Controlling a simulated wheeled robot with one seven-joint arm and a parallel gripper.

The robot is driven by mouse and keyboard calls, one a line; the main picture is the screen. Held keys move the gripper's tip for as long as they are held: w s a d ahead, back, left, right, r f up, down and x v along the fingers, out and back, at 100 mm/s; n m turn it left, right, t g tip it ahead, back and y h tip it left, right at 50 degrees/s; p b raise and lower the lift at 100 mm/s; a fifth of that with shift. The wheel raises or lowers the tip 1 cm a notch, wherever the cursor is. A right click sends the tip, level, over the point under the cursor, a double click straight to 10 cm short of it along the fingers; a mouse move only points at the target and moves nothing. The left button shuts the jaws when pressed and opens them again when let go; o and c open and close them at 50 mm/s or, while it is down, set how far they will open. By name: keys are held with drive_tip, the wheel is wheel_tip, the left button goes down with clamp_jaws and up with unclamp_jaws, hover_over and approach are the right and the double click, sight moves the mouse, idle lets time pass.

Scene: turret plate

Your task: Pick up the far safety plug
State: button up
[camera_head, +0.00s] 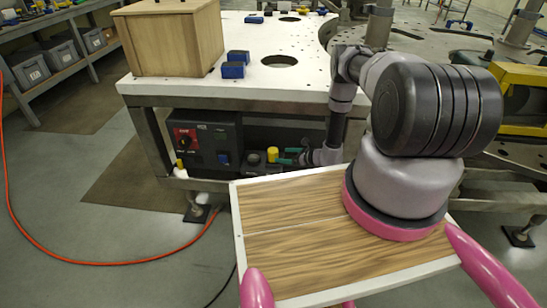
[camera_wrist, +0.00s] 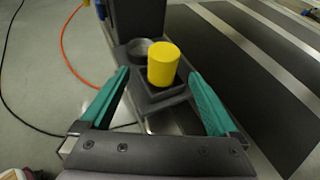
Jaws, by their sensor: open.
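A yellow cylindrical plug (camera_wrist: 163,63) stands upright in a square dark socket block (camera_wrist: 165,95) in the wrist view. In the head view the same yellow plug (camera_head: 273,154) shows small, just left of my gripper (camera_head: 290,155). In the wrist view my gripper (camera_wrist: 158,74) is open. Its teal fingers point towards the plug, one on each side, with visible gaps between them and it. I cannot tell the fingertips' height relative to the plug. A round dark empty-looking cup (camera_wrist: 140,47) sits beside the plug.
A dark control box (camera_head: 205,140) with a red switch panel stands left of the plug, under the white table top (camera_head: 290,88). A small yellow-topped item (camera_head: 180,165) is at its left. An orange cable (camera_head: 120,262) lies on the floor. A wooden box (camera_head: 170,38) stands above.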

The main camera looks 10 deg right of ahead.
sight(277, 153)
drive_tip(key=x, duration=0.8)
drive_tip(key=shift+w+d, duration=0.2)
drive_tip(key=shift+d, duration=0.05)
drive_tip(key=c, duration=1.5)
clamp_jaws()
drive_tip(key=shift+r, duration=0.1)
